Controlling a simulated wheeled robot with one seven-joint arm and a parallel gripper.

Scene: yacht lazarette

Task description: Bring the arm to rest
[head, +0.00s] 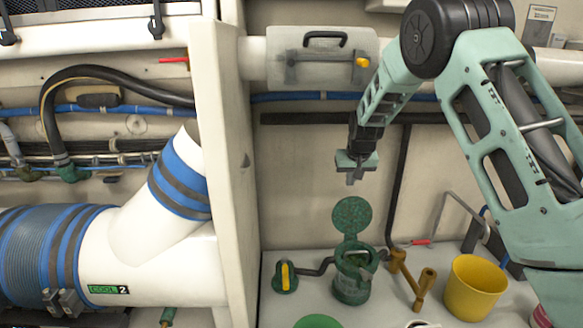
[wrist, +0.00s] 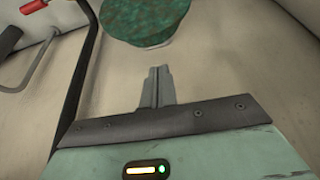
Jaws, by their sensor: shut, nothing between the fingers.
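My gripper (head: 354,177) hangs from my pale green arm in the middle of the head view, pointing down. It is shut and holds nothing. In the wrist view its closed fingers (wrist: 156,88) meet at the centre. A green canister (head: 351,283) with its round lid (head: 352,215) standing open is below it in the head view, clear of the fingers. The speckled green lid (wrist: 145,18) also shows at the top of the wrist view, beyond the fingertips.
A yellow bucket (head: 474,288) stands on the white shelf at right, beside a brown wooden handle piece (head: 413,281). A green fitting with a yellow lever (head: 286,277) is left of the canister. A white upright panel (head: 226,150) and a thick hose (head: 150,245) fill the left side.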

